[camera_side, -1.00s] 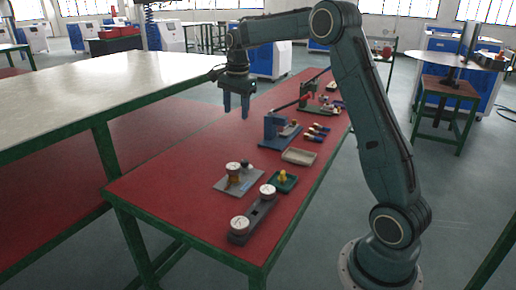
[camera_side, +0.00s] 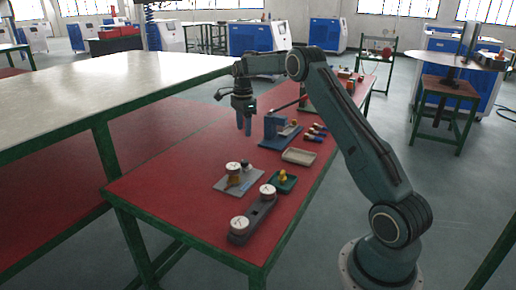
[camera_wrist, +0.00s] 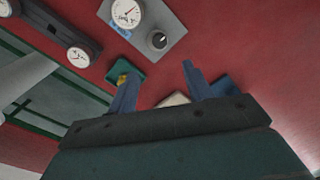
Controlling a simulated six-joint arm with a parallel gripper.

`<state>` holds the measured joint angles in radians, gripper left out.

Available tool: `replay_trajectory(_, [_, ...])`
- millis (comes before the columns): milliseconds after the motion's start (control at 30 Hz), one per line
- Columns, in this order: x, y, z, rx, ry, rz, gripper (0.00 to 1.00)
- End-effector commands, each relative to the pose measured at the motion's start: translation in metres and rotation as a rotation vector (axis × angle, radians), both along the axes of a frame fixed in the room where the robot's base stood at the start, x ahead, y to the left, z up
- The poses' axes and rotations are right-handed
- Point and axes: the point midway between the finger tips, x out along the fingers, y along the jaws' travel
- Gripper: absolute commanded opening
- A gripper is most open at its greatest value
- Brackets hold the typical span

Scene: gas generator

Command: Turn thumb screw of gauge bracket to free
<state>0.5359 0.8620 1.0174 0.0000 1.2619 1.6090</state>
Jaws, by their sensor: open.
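The gauge bracket is a grey plate (camera_side: 226,187) on the red bench, carrying a round white-faced gauge (camera_side: 233,168). The thumb screw (camera_side: 246,165) is a small dark knob beside the gauge. In the wrist view the dark round thumb screw (camera_wrist: 158,40) stands on the grey plate (camera_wrist: 170,22), right of the gauge (camera_wrist: 126,13). My gripper (camera_side: 244,126) is open and empty, pointing down, above and behind the bracket in the side view. In the wrist view its blue fingers (camera_wrist: 160,73) are spread apart, just below the thumb screw and not touching it.
A dark holder (camera_side: 254,211) with two gauges lies in front of the bracket. A green tray (camera_side: 283,187) with a yellow part is right of it. A beige tray (camera_side: 299,157) and a blue fixture (camera_side: 273,128) stand farther back. The red bench left of the bracket is clear.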

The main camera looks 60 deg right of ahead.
Motion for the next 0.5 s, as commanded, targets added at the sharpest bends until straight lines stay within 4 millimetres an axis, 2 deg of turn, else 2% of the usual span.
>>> replay_trajectory(267, [-0.001, 0.001, -0.026, 0.002, 0.003, 0.002, 0.5])
replay_trajectory(500, [-0.001, 0.001, -0.061, 0.002, 0.003, 0.002, 0.5])
